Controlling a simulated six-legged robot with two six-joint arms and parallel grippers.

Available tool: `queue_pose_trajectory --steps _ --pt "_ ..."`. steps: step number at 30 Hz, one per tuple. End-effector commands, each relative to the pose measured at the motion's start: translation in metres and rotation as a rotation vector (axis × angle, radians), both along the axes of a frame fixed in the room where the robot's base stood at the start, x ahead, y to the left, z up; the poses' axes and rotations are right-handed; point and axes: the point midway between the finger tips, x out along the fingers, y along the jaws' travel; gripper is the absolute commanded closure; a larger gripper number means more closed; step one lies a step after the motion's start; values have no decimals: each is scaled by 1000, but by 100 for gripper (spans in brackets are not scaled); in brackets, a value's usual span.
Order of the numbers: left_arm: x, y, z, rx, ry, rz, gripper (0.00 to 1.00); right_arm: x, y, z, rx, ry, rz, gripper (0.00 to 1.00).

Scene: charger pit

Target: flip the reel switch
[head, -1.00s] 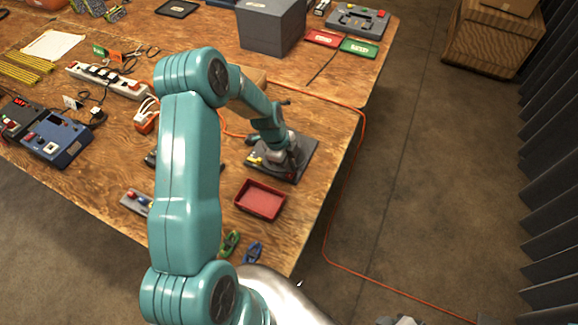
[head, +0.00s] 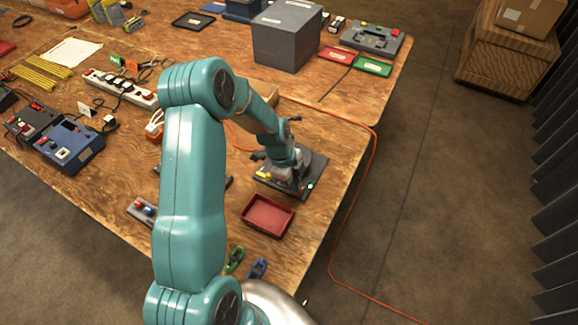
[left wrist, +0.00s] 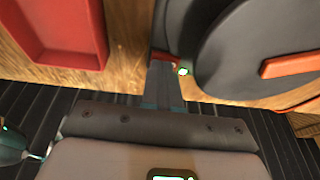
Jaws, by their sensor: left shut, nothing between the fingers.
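The reel (left wrist: 235,50) is a dark round drum with orange parts at the right of the left wrist view. In the head view its dark base plate (head: 312,165) shows near the table's right edge, mostly behind my left gripper (head: 296,184). In the left wrist view my left gripper (left wrist: 165,75) is shut and empty, its tips at a small red part (left wrist: 168,58), likely the switch. Whether they touch cannot be told. A small lamp (left wrist: 183,72) beside the tips glows greenish white; a green glow (head: 310,186) shows in the head view. My right gripper is not in view.
A red tray (head: 250,222) lies just in front of the reel. Green (head: 234,260) and blue (head: 257,268) clips lie near the table's front edge. An orange cable (head: 340,240) runs off the table onto the floor. A grey box (head: 287,40) stands behind.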

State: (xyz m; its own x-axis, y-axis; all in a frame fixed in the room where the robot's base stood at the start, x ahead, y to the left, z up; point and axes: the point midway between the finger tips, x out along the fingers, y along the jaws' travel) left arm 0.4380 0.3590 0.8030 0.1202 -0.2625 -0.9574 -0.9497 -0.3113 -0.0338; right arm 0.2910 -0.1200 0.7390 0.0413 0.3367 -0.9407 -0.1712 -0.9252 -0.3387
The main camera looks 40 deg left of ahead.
Motion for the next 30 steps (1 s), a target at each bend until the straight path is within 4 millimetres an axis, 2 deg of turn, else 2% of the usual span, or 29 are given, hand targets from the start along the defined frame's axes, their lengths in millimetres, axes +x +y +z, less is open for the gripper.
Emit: queue_pose_trajectory --steps 12,18,24,30 --pt "-11 27 95 6 -8 3 100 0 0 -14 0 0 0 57" --pt "-16 36 130 4 -6 2 100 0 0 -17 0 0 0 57" --pt "-19 40 145 2 -2 2 100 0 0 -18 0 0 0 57" --pt "-19 40 147 2 -2 2 100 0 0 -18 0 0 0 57"
